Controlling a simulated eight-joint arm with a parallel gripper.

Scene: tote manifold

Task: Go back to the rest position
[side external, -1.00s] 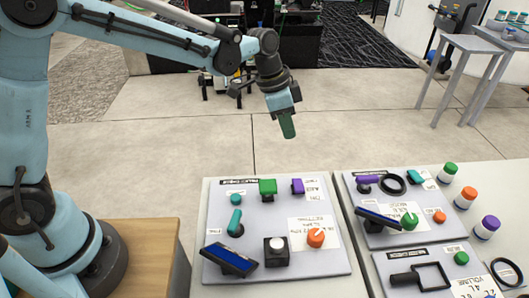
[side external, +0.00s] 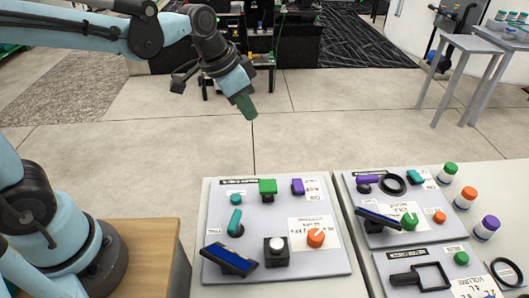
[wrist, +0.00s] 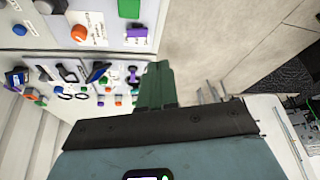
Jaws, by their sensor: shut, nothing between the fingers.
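My gripper (side external: 246,107) is shut and empty, with its green fingers pressed together and pointing down and to the right. It is in the air, above and behind the left control panel (side external: 215,214), touching nothing. In the wrist view my gripper's green fingers (wrist: 157,84) stand together at the centre, with the panels beyond them at the upper left.
The left panel carries a green block (side external: 267,187), a purple block (side external: 297,186), an orange knob (side external: 316,237), a white button (side external: 277,244) and a tilted blue screen (side external: 230,259). More panels and several capped jars (side external: 465,197) stand right. Open floor lies behind.

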